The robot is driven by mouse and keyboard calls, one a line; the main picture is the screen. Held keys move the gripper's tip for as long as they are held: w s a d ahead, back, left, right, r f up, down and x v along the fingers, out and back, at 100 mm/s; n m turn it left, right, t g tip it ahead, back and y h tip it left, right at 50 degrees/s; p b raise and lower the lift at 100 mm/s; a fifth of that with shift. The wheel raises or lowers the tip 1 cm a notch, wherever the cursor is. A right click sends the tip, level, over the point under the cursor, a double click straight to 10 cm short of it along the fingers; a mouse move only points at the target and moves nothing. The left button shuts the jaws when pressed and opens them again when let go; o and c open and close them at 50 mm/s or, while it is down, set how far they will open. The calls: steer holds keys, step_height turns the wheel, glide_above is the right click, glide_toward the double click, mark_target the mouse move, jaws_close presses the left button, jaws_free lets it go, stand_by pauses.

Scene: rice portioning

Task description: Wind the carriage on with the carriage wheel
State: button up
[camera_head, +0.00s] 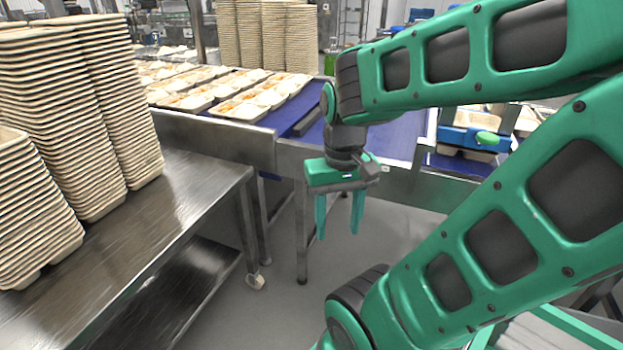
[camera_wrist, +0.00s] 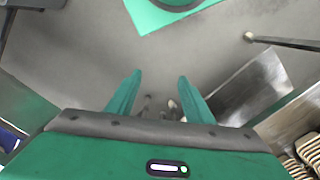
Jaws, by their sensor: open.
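My gripper (camera_head: 338,231) hangs pointing down over the floor in front of the conveyor, its two green fingers apart and nothing between them. In the wrist view its fingers (camera_wrist: 160,77) are spread above bare grey floor. A blue unit (camera_head: 456,136) with a green rounded part (camera_head: 487,138) stands over the belt to the right of my gripper, well apart from it. I cannot tell whether these are the carriage and its wheel. My arm covers part of that area. No carriage wheel shows clearly in either view.
A blue conveyor belt (camera_head: 395,140) carries several filled trays (camera_head: 238,112) behind my gripper. A steel table (camera_head: 190,190) with tall stacks of empty trays (camera_head: 75,110) stands at the left. Floor below my gripper is clear. Table legs stand left of it.

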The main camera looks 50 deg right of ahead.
steer(key=o, duration=0.5)
steer(key=shift+s+d+r, duration=0.15)
steer(key=shift+s, duration=0.3)
steer(key=shift+o, duration=0.9)
steer(key=w+d+f+m+g+h, duration=0.2)
steer(key=w+d+f+m+h, duration=0.2)
steer(key=w+d+f+m, duration=0.3)
steer(key=w+d, duration=0.1)
steer(key=d, duration=0.3)
steer(key=shift+f+m, duration=0.25)
steer(key=shift+m, duration=0.15)
steer(key=w+d+f+m+g+h, duration=0.1)
steer(key=w+d+f+m+h, duration=0.35)
steer(key=w+d+h, duration=0.35)
steer(key=w+f+n+t+h, duration=0.1)
steer(key=w+f+t+h, duration=0.1)
steer(key=w+f+t, duration=0.45)
steer(key=w+f+n+t+h, duration=0.1)
steer(key=w+n+t+h, duration=0.2)
steer(key=w, duration=0.6)
steer(key=shift+m+t, duration=0.35)
steer(key=shift+m, duration=0.2)
steer(key=x, duration=1.1)
steer(key=shift+w+d+f, duration=0.15)
steer(key=shift+f, duration=0.2)
steer(key=c, duration=1)
